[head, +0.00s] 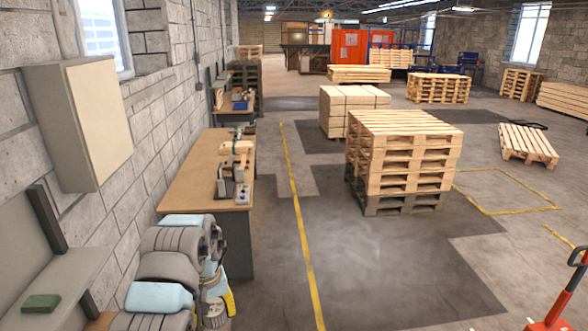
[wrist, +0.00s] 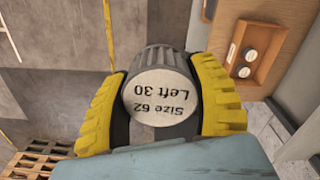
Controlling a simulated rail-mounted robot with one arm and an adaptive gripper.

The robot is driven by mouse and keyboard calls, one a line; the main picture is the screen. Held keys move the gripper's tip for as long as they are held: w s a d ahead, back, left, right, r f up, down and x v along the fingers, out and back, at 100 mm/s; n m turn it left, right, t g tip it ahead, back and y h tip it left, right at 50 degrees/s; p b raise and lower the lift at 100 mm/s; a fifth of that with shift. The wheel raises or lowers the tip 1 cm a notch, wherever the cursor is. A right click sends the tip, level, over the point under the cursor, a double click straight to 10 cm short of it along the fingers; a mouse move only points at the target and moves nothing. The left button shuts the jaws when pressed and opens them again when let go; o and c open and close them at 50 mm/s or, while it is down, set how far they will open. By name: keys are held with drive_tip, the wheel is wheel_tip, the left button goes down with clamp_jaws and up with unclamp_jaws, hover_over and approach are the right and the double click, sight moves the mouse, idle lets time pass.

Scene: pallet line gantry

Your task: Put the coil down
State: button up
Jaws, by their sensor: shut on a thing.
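The coil (wrist: 160,95) is a dark grey, ribbed cylinder with a pale round end. In the head view, yellow parts of my gripper (head: 228,301) show low at the left, in front of the near end of the workbench. My arm hides much of the grip there. In the wrist view, floor shows behind the coil, and I cannot tell how high it hangs.
A wooden-topped workbench (head: 190,175) with equipment runs along the left wall. A wooden box (wrist: 261,42) with two round white-faced items lies right of the coil. A pallet stack (head: 402,150) stands right of the yellow floor line (head: 300,220). Floor between is clear.

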drive_tip(key=w+d+r+m, duration=0.1)
drive_tip(key=w+d+m, duration=0.1)
drive_tip(key=d, duration=0.7)
drive_tip(key=w+d+r+m, duration=0.1)
drive_tip(key=w+d+m, duration=0.1)
drive_tip(key=d, duration=0.8)
drive_tip(key=shift+d+r+m, duration=0.15)
drive_tip(key=shift+d+m, duration=0.15)
drive_tip(key=shift+m, duration=0.2)
drive_tip(key=shift+w, duration=0.1)
